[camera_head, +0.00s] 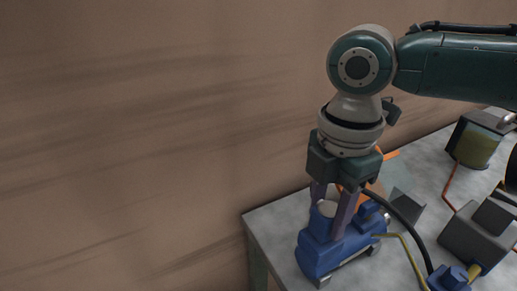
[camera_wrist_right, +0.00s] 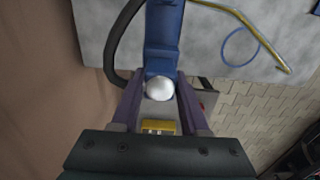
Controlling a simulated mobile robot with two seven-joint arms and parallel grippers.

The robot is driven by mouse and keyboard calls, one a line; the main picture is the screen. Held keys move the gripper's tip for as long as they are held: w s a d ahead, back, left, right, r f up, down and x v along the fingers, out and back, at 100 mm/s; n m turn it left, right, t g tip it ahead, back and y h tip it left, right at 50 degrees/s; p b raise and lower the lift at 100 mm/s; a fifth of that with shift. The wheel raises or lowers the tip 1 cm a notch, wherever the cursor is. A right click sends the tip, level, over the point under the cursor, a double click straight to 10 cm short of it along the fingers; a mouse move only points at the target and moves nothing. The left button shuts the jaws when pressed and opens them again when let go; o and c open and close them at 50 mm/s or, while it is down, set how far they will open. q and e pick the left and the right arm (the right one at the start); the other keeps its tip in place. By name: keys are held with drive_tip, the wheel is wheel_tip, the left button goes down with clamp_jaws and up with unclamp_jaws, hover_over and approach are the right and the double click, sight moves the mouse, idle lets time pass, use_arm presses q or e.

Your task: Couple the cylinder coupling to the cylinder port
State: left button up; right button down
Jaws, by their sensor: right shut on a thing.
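My right gripper (camera_head: 338,218) points down at the near left part of the table. Its purple fingers are shut on a blue body (camera_head: 318,255) with a pale round top (camera_head: 328,208). In the wrist view, the same pale dome (camera_wrist_right: 160,89) lies between the fingers, with a blue block (camera_wrist_right: 162,40) beyond it. A black hose (camera_head: 402,210) starts beside the gripper and curves right to a blue part (camera_head: 449,278). I cannot tell which part is the coupling or the port; the fingers hide some of that area. My left gripper is not in view.
The grey table (camera_head: 287,212) has its left edge close to the blue body. A grey box (camera_head: 477,236) and a yellow-green block (camera_head: 478,147) stand to the right. A yellow hose (camera_head: 412,255) runs across the table. A brown wall (camera_head: 150,130) is behind.

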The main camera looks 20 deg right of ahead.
drive_tip(key=shift+f, duration=0.35)
drive_tip(key=shift+c, duration=1.6)
unclamp_jaws()
wheel_tip(320, 180, up, 10)
drive_tip(key=shift+f+p, duration=0.1)
drive_tip(key=shift+p, duration=0.55)
